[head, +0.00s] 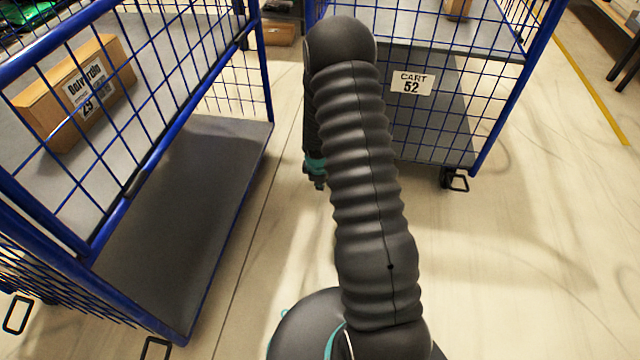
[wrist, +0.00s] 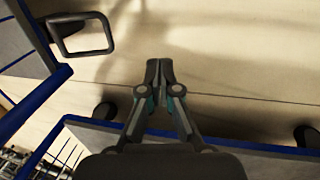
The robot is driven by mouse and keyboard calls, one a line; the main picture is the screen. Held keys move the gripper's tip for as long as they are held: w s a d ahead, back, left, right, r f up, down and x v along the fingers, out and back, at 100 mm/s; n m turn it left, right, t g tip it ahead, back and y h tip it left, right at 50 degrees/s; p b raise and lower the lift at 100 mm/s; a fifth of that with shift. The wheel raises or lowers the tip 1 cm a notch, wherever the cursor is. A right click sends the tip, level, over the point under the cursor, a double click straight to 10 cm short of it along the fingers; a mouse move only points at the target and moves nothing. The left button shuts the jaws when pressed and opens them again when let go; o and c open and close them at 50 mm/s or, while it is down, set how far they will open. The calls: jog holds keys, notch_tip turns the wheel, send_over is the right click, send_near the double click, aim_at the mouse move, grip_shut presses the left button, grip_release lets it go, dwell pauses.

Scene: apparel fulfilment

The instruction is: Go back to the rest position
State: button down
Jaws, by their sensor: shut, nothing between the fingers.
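My gripper (wrist: 158,66) shows in the wrist view with its two fingertips together and nothing between them. Beyond the fingertips is bare floor. In the head view my dark ribbed arm rises through the middle of the picture and bends down at its top. The gripper itself is mostly hidden behind the arm there.
A blue wire cart (head: 215,260) with a grey deck stands at left, holding a cardboard box (head: 118,58) on its upper shelf. A second blue cart with a "CART 52" sign (head: 412,83) stands behind my arm to the right. Floor (head: 530,270) at right is clear.

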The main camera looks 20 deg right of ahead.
dwell(0.4)
jog(key=s+a+r+m+g, duration=0.1)
jog(key=s+r+m+g, duration=0.25)
jog(key=s+m, duration=0.4)
jog(key=s+a+r+m+t+p, duration=0.1)
jog(key=s+a+r, duration=0.3)
jog(key=r, duration=0.9)
jog(key=s+a+r+m+t+p, duration=0.1)
jog(key=s+a+r+t, duration=0.3)
jog(key=s+r, duration=0.6)
jog(key=s+a+r+m+t+y, duration=0.1)
jog(key=s+a+r, duration=0.3)
jog(key=r, duration=1.4)
jog(key=s+t, duration=0.1)
jog(key=s, duration=0.3)
jog(key=shift+m+p, duration=0.35)
jog(key=shift+p, duration=0.05)
jog(key=shift+d, duration=0.1)
